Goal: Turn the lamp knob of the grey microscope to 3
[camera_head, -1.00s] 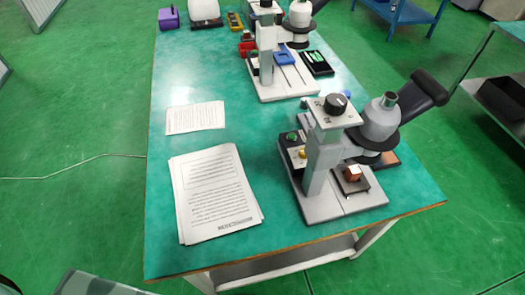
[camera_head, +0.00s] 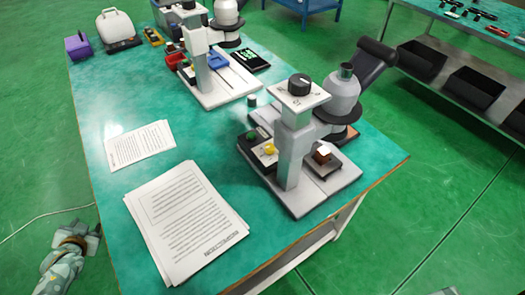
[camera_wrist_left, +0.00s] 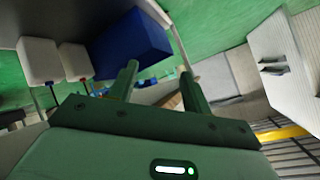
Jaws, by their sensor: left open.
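The grey microscope (camera_head: 294,150) stands upright near the right front edge of the table. A black round knob (camera_head: 300,85) with marks around it sits on top of its column; I cannot read its setting. A green knob (camera_head: 252,135) and a yellow knob (camera_head: 270,149) are on the dark and pale panels at its base. My left gripper (camera_head: 88,232) is low at the left, beside the table and far from the microscope. In the left wrist view my left gripper (camera_wrist_left: 158,82) is open, with nothing between its fingers.
Paper sheets lie on the green table: a stack (camera_head: 186,222) at the front and a smaller one (camera_head: 139,145) behind. A second, paler microscope (camera_head: 212,80) stands farther back. Bare table lies between papers and microscope. Another bench (camera_head: 470,45) is at the right.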

